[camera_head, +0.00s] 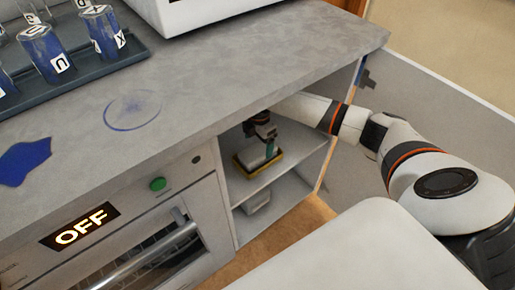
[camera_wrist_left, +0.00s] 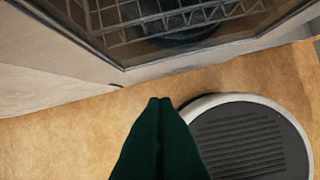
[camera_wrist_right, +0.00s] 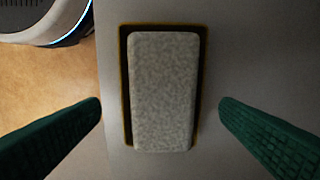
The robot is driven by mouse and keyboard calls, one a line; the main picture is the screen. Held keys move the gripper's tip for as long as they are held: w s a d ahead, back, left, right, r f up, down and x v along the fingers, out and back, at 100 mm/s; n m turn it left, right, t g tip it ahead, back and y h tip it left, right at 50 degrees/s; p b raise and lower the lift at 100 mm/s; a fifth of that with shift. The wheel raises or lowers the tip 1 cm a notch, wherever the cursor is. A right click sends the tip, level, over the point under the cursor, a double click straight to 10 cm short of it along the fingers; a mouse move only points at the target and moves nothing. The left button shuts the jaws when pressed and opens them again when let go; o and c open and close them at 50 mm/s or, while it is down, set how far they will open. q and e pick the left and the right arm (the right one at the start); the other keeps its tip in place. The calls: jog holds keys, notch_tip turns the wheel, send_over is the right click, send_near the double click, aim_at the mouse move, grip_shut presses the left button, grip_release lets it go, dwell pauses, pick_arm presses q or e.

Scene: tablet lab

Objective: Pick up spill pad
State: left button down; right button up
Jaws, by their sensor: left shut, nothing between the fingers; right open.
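The spill pad is a pale speckled block (camera_wrist_right: 165,90) lying in a shallow dark tray with a yellow rim (camera_wrist_right: 124,70). In the head view the pad (camera_head: 257,159) and tray (camera_head: 242,168) are on the upper shelf of the open cabinet under the counter. My right gripper (camera_wrist_right: 160,105) is open, with one green finger on each side of the pad, apart from it. In the head view my right gripper (camera_head: 269,150) is inside the cabinet above the tray, partly covering the pad. My left gripper (camera_wrist_left: 160,103) is shut and empty, above the floor.
The counter edge (camera_head: 300,75) overhangs the cabinet, with an open door (camera_head: 430,110) at right. A grey item (camera_head: 258,200) sits on the lower shelf. An appliance reads OFF (camera_head: 80,227).

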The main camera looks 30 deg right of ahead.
aim_at(258, 149)
notch_tip(258, 149, down, 3)
jog(key=shift+w+r+b, duration=0.1)
jog(key=shift+w+b, duration=0.05)
jog(key=shift+b, duration=0.25)
jog(key=shift+f, duration=0.45)
pick_arm(q)
jog(key=shift+s+r, duration=0.3)
jog(key=shift+r, duration=0.05)
pick_arm(e)
jog(key=c, duration=1)
jog(key=shift+c, duration=0.3)
jog(key=shift+r, duration=0.1)
